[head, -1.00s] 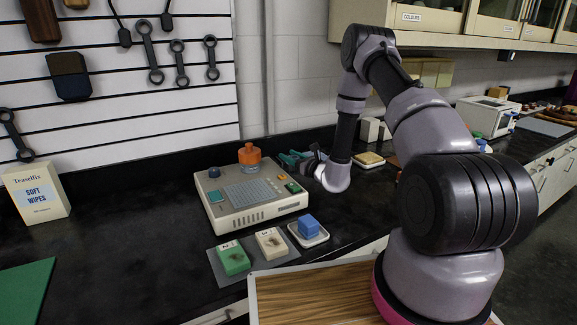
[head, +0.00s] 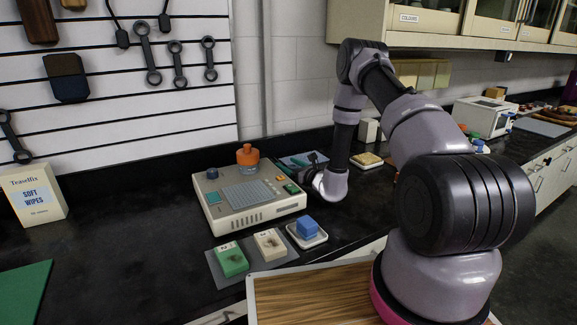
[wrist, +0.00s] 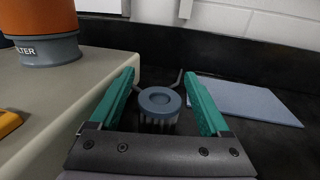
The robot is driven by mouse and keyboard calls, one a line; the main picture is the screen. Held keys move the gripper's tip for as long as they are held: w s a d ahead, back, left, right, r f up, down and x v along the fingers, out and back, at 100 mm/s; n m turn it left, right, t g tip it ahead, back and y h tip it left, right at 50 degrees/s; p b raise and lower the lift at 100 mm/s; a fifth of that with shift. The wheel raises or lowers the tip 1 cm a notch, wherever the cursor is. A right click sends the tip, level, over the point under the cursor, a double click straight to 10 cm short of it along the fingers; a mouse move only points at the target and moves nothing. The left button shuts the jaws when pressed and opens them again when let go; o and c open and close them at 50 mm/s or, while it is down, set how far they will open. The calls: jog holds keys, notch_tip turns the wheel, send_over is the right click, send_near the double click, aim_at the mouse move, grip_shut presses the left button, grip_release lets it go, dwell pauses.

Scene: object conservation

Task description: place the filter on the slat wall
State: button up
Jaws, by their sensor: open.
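An orange cap-like piece on a grey-blue base (wrist: 50,48), its label partly cut off and ending in "LTER", stands on the beige device in the wrist view and also shows in the head view (head: 248,156). A grey-blue, round-topped, ribbed piece (wrist: 160,101) stands upright on the black counter beside the device. My gripper (wrist: 158,78) is open, its teal fingers on either side of this piece; I cannot tell if they touch it. The white slat wall (head: 120,128) with hanging tools is at the left.
The beige device (head: 245,194) is left of my gripper. A blue-grey mat (wrist: 243,100) lies to the right on the counter. A wipes box (head: 36,194), two labelled blocks and a blue block (head: 307,223) on a white dish stand nearby.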

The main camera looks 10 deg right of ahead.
jog(key=v, duration=1.2)
jog(key=shift+r, duration=0.15)
jog(key=a+r+n+g+y, duration=0.3)
jog(key=a+r+n+y, duration=0.15)
jog(key=r, duration=0.45)
jog(key=s+a+r+n+g+y, duration=0.1)
jog(key=s+a+r+n+g, duration=0.3)
jog(key=s+r+n+g, duration=0.3)
jog(key=s+a+r+n+g+y, duration=0.1)
jog(key=s+a+r+n+g, duration=0.3)
jog(key=s+r+n, duration=0.45)
jog(key=s+d+r+n+g+h, duration=0.2)
jog(key=s+d+r+n+h, duration=0.1)
jog(key=s+r+h, duration=0.4)
jog(key=s+d+r+n+t+h, duration=0.3)
jog(key=s+d+r+t+h, duration=0.3)
jog(key=d, duration=0.4)
jog(key=shift+s+d+r+t, duration=0.3)
jog(key=shift+s+r+t, duration=0.3)
jog(key=shift+t, duration=0.1)
